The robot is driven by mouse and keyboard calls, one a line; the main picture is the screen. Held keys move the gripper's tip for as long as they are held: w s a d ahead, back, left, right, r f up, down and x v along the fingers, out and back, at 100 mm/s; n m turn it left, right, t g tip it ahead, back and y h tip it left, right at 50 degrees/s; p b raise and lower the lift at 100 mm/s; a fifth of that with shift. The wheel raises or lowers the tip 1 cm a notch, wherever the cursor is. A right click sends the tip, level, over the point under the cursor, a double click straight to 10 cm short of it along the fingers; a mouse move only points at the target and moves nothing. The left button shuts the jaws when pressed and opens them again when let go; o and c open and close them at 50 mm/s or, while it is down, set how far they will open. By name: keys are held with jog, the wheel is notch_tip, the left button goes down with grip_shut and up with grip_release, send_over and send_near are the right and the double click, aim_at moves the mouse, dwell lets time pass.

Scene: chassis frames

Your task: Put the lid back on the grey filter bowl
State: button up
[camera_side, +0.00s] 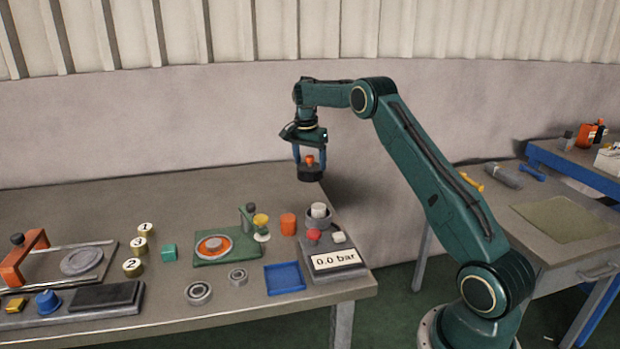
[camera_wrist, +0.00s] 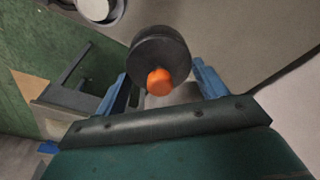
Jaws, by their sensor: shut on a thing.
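The lid (camera_side: 311,174) is a dark round disc with an orange knob on top. My gripper (camera_side: 309,159) is shut on the knob and holds the lid in the air above the back of the bench. In the wrist view the lid (camera_wrist: 160,50) hangs between the blue fingers. The grey filter bowl (camera_side: 318,223) stands at the back of the grey gauge unit, open, with a white cylinder (camera_side: 318,209) inside. The lid is clear of the bowl, above and behind it. The bowl (camera_wrist: 118,12) is partly cut off at the top left of the wrist view.
The gauge unit (camera_side: 338,272) reads 0.0 bar and carries a red button (camera_side: 313,235) and a white knob. An orange cylinder (camera_side: 288,224) and a green fixture (camera_side: 228,248) stand to its left. A blue tray (camera_side: 285,278) lies in front. The bench behind the bowl is clear.

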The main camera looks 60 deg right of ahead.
jog(key=s+a, duration=0.7)
jog(key=shift+s+a+r, duration=0.25)
jog(key=shift+a, duration=0.05)
jog(key=shift+f, duration=0.2)
jog(key=shift+f, duration=3)
jog(key=shift+f, duration=0.2)
dwell(0.4)
jog(key=o, duration=1.1)
jog(key=shift+o, duration=0.2)
jog(key=shift+r, duration=0.2)
